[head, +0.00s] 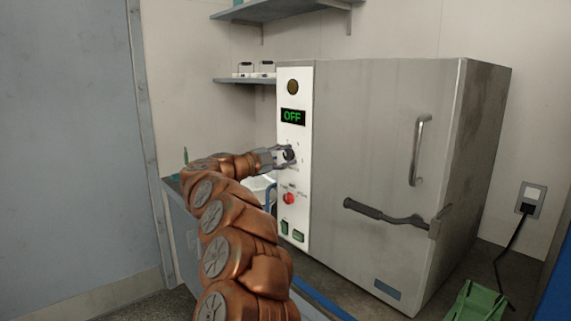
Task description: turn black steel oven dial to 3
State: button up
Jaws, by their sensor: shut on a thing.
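The oven (375,140) is a large stained steel box with a white control panel (294,205) on its left front edge. A green display (292,117) on the panel reads OFF. Below it is the black dial (289,153). My gripper (285,155) reaches the panel from the left and is shut on the dial. The fingers partly cover the dial and its markings, so I cannot read its pointer.
A red knob (289,198) and green switches (298,236) sit lower on the panel. The oven door has a vertical handle (420,150) and a dark lever (385,214). A shelf (235,80) is behind left. A green crate (474,305) stands front right.

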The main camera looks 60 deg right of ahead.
jog(key=shift+f+m+b, duration=0.15)
jog(key=shift+m+b, duration=0.2)
jog(key=shift+m, duration=0.25)
jog(key=o, duration=1.1)
jog(key=shift+o, duration=0.2)
jog(key=shift+a, duration=0.1)
jog(key=v, duration=1.2)
